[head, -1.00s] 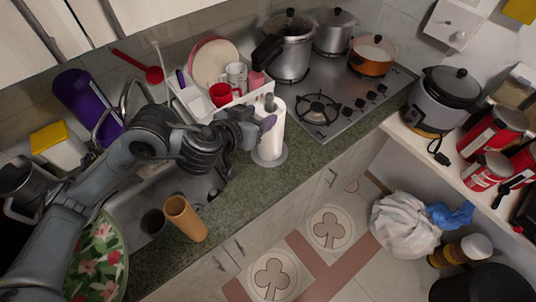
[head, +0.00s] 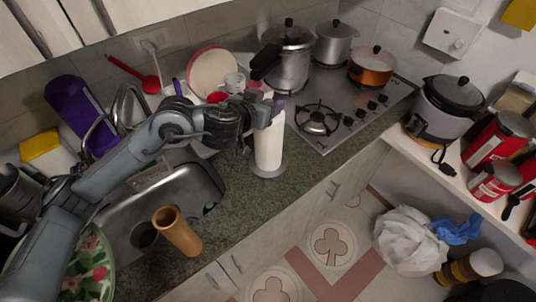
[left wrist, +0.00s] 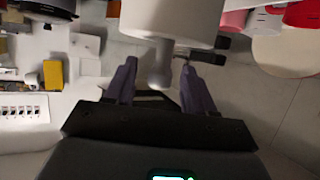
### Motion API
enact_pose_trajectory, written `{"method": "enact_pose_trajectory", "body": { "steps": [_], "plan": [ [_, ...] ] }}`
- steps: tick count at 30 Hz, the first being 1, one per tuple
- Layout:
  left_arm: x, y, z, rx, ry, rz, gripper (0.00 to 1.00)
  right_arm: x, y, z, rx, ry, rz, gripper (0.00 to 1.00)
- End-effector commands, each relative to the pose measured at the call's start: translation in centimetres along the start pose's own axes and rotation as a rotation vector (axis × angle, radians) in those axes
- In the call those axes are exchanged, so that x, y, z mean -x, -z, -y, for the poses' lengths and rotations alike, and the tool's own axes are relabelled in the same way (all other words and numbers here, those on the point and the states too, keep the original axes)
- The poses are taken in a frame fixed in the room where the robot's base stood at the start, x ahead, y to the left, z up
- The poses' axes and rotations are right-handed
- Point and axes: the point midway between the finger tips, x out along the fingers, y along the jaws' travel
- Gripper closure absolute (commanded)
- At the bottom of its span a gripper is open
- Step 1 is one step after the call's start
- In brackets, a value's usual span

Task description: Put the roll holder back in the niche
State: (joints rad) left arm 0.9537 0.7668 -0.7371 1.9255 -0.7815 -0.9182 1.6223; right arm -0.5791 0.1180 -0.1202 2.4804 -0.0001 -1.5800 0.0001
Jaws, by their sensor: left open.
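The roll holder (head: 268,152) is a white paper roll upright on a round grey base, standing on the green counter right of the sink. My left gripper (head: 273,106) is at its top end and hides the knob in the head view. In the left wrist view, the white roll (left wrist: 168,20) shows at the top, with its grey knob (left wrist: 160,66) between the two open purple fingers of my left gripper (left wrist: 160,74). No niche can be clearly made out. My right gripper is not in view.
A dish rack with plates (head: 212,70) and cups stands behind my left arm. The hob (head: 318,118) with several pots is right of the roll. The sink (head: 190,190) and a brown cylinder (head: 177,231) are at the left front. Some counter in front is clear.

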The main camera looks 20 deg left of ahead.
Motion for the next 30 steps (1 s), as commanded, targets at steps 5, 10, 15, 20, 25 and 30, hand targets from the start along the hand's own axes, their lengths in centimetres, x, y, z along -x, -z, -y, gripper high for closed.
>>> {"method": "enact_pose_trajectory", "body": {
  "steps": [5, 10, 15, 20, 25, 30],
  "plan": [
    [-1.8, 0.0, 0.0, 0.001, 0.000, 0.000, 0.46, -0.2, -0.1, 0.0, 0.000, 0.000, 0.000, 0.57],
    [-2.1, 0.0, -0.1, 0.000, -0.001, 0.000, 0.46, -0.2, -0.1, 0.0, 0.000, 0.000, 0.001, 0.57],
    [-2.1, 0.0, -0.1, 0.000, -0.001, 0.000, 0.52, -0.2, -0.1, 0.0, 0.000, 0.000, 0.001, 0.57],
    [-2.0, 0.0, -0.1, 0.000, -0.001, 0.000, 0.77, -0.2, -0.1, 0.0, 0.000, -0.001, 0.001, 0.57],
    [-2.0, 0.0, -0.1, 0.000, 0.000, 0.000, 1.00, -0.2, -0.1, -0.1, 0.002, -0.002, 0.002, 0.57],
    [-2.0, 0.0, -0.1, 0.000, 0.000, 0.000, 1.00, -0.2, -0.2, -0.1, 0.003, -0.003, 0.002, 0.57]
  ]
}}
